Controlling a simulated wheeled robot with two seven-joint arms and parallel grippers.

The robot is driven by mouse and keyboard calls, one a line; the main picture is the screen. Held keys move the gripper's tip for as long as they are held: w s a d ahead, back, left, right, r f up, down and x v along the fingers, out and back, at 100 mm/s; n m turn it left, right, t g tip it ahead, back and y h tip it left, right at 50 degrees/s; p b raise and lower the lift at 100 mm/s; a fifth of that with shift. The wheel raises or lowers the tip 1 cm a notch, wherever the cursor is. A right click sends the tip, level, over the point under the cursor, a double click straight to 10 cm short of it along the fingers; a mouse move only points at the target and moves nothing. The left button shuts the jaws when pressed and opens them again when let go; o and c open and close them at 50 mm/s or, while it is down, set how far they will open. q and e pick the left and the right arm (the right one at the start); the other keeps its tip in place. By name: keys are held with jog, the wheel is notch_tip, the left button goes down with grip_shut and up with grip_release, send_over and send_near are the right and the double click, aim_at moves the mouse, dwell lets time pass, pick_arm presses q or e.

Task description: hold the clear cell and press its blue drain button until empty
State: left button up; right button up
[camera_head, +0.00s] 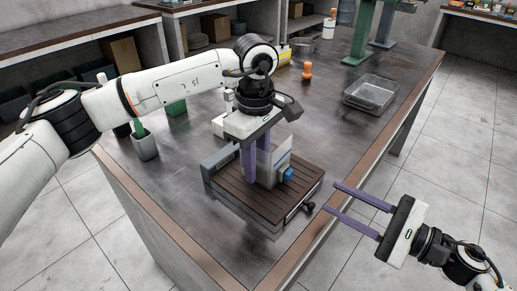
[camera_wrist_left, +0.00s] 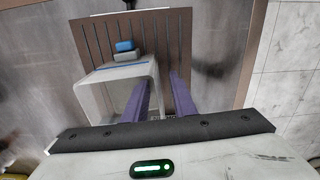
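The clear cell (camera_head: 274,163) stands upright on a brown slatted platform (camera_head: 230,184) on the bench. Its blue drain button (camera_head: 288,174) sticks out low on the side toward the right. In the left wrist view the cell (camera_wrist_left: 92,95) is open-topped, with the button (camera_wrist_left: 125,46) beyond its far wall. My left gripper (camera_head: 250,180) points down at the cell. In the left wrist view its fingers (camera_wrist_left: 160,80) are apart, on either side of one cell wall; contact cannot be told. My right gripper (camera_head: 330,198) is open and empty, right of the platform, beyond the bench edge.
A black knob (camera_head: 309,206) is on the platform's front right side. A clear tray (camera_head: 371,94), an orange object (camera_head: 307,71) and a grey cup (camera_head: 145,146) stand on the bench. The bench right of the platform is clear.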

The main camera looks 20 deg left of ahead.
pick_arm(q)
jog(key=shift+f, duration=0.85)
jog(key=shift+c, duration=0.4)
grip_shut()
dwell(0.5)
